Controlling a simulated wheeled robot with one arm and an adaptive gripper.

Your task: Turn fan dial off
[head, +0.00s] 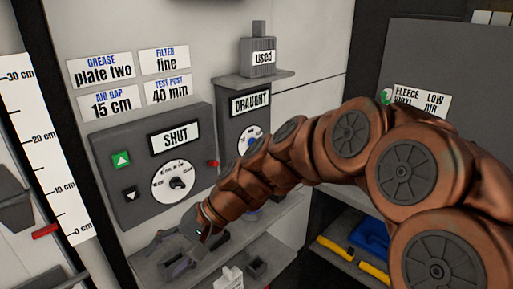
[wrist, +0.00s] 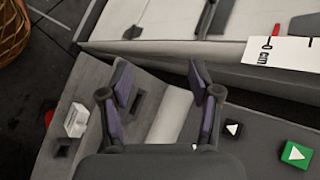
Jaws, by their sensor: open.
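A grey panel labelled SHUT (head: 110,145) carries a round white-faced dial (head: 174,182) with a dark knob; its small markings are unreadable. A second panel labelled DRAUGHT (head: 229,108) has a dial with blue on it (head: 249,139), partly hidden by my arm. I cannot tell from the labels which one is the fan dial. My gripper (head: 168,257) is low in front of the SHUT panel, below its dial and apart from it. In the wrist view my gripper (wrist: 160,90) is open, with nothing between its fingers. Neither dial face shows clearly there.
A red part (head: 213,163) juts from the panel's right side. A grey shelf (head: 270,215) runs below. A block labelled USED (head: 261,57) stands above the DRAUGHT panel.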

